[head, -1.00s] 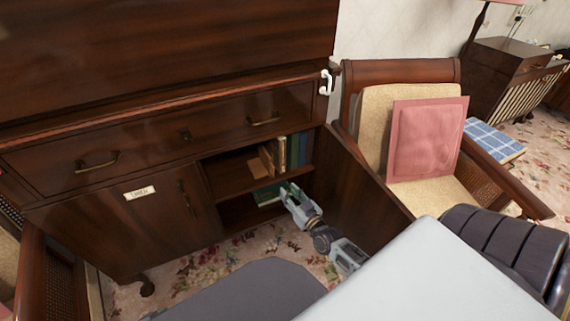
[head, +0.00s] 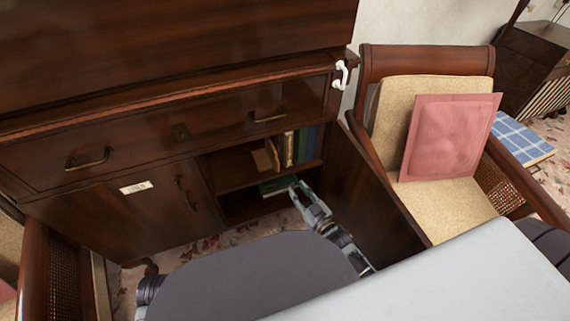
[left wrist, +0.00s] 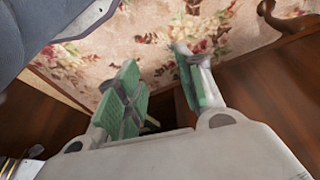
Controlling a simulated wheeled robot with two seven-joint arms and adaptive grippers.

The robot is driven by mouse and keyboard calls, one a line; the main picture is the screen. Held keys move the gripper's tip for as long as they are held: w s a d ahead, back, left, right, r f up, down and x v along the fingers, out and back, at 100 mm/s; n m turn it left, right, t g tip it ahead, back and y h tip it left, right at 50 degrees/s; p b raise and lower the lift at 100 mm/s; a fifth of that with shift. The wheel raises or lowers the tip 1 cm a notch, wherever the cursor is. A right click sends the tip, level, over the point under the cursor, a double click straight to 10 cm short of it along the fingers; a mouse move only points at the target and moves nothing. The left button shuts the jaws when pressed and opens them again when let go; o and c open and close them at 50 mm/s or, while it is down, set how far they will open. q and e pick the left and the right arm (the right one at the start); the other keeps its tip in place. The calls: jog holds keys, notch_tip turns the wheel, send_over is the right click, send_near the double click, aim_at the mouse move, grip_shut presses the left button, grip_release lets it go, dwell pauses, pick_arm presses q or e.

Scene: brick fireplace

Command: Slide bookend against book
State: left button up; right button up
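A tan-brown, slanted piece that looks like the bookend (head: 266,158) stands on the upper shelf of the open cabinet in the head view. Upright books (head: 303,145), cream, green and blue, stand to its right; any gap between them is hard to see. My right gripper (head: 298,188) is low in front of the cabinet opening, below the books, and appears open and empty. My left gripper (left wrist: 157,60) shows in the left wrist view with its green-padded fingers apart and nothing between them, above the floral carpet.
A green book (head: 276,187) lies on the lower shelf, close behind my right gripper. The open cabinet door (head: 355,185) stands to the right, beside an armchair with a pink cushion (head: 450,135). Another armchair (head: 60,265) stands at the left.

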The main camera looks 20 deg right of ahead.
aim_at(278, 167)
pick_arm(q)
jog(key=shift+s+a+f+g, duration=0.2)
jog(key=shift+s+g, duration=0.1)
jog(key=shift+s, duration=0.3)
pick_arm(e)
jog(key=shift+a+r+m, duration=0.15)
jog(key=shift+a+m, duration=0.1)
jog(key=shift+m, duration=0.35)
jog(key=shift+s, duration=0.1)
